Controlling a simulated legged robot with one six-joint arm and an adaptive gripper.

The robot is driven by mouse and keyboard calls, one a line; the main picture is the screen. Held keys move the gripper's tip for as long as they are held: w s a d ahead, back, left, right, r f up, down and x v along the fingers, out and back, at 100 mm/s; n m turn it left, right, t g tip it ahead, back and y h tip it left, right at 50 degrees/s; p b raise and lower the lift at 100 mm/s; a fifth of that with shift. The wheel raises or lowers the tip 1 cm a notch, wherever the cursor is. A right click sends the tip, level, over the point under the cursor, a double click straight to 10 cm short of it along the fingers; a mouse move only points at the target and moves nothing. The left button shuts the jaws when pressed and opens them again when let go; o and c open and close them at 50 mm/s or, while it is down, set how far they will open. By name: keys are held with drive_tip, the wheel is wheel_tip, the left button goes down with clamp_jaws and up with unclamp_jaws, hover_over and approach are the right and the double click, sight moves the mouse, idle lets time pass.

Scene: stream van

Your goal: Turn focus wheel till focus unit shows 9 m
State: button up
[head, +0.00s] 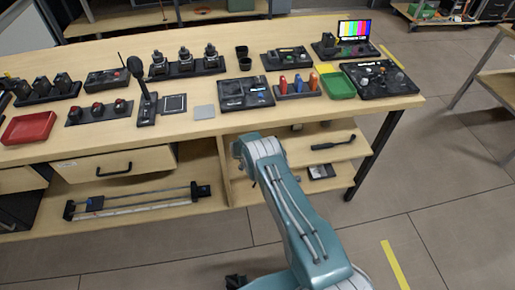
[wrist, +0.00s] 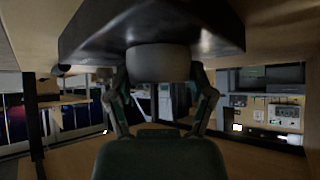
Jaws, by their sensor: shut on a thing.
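In the wrist view a grey round wheel (wrist: 158,62) hangs below a dark, flat-bottomed unit (wrist: 150,27). My gripper (wrist: 158,76) has one finger on each side of the wheel and is shut on it. The wheel and unit sit close under a wooden surface. In the head view my arm reaches to the front of the bench, and my gripper is hidden there behind the arm and bench. I cannot make out any distance reading in metres in either view.
The bench top (head: 210,128) carries several control panels, a red tray (head: 28,128), a green tray (head: 337,86) and a colour-bar screen (head: 354,29). A rail with a scale (head: 140,203) lies on the lower shelf. The floor right of my arm is clear.

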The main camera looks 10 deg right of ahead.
drive_tip(key=shift+s+a+f, duration=0.15)
drive_tip(key=shift+f, duration=0.1)
drive_tip(key=o, duration=1.1)
drive_tip(key=shift+r, duration=0.1)
drive_tip(key=shift+r, duration=0.1)
drive_tip(key=shift+r, duration=0.2)
drive_tip(key=v, duration=1.1)
drive_tip(key=shift+a, duration=0.25)
drive_tip(key=shift+s, duration=0.2)
